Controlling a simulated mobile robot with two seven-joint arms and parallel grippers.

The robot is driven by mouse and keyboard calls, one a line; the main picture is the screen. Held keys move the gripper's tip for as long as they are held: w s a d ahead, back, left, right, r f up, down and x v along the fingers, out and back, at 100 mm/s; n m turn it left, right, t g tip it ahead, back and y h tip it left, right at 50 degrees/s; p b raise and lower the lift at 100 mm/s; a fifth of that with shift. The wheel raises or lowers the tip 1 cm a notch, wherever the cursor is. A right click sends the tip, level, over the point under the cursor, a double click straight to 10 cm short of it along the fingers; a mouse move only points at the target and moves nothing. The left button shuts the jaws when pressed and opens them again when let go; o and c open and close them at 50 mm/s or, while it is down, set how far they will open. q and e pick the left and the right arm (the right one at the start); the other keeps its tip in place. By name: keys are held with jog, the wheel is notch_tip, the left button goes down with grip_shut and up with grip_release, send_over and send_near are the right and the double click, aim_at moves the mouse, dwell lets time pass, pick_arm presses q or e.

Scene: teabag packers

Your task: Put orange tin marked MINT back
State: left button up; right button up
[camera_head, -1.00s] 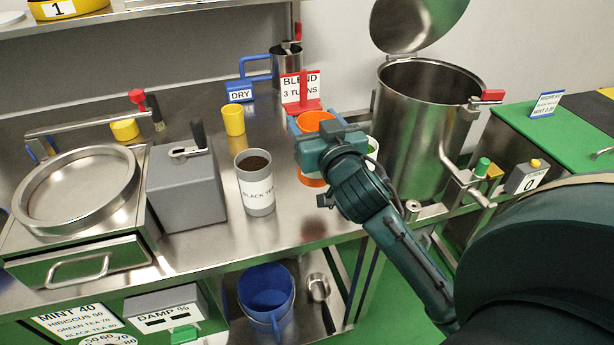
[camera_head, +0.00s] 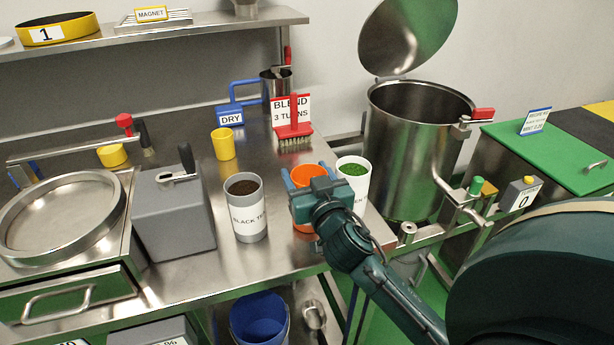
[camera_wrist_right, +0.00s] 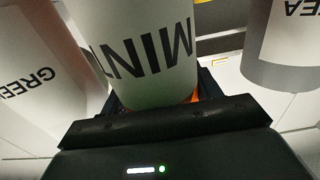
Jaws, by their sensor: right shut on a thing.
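The orange tin (camera_head: 306,174) is in the head view between the grey BLACK TEA tin (camera_head: 247,216) and the white tin of green leaves (camera_head: 360,188). My right gripper (camera_head: 307,187) is shut around its side. The tin looks upright and at or close to the bench top; its base is hidden, so contact cannot be told. In the right wrist view the tin's white MINT label (camera_wrist_right: 145,45) is upside down between the jaws. Parts of the GREEN tin (camera_wrist_right: 40,70) and the BLACK TEA tin (camera_wrist_right: 285,45) flank it. My left gripper is not in view.
Behind the tins are a yellow cup (camera_head: 223,145) and a red brush (camera_head: 294,133) at the BLEND sign. A grey box with a lever (camera_head: 172,220) stands left. A large steel drum (camera_head: 420,150) stands right, past the bench edge.

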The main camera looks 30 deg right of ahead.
jog(key=o, duration=1)
jog(key=shift+b+v, duration=1.05)
jog(key=shift+v, duration=4.95)
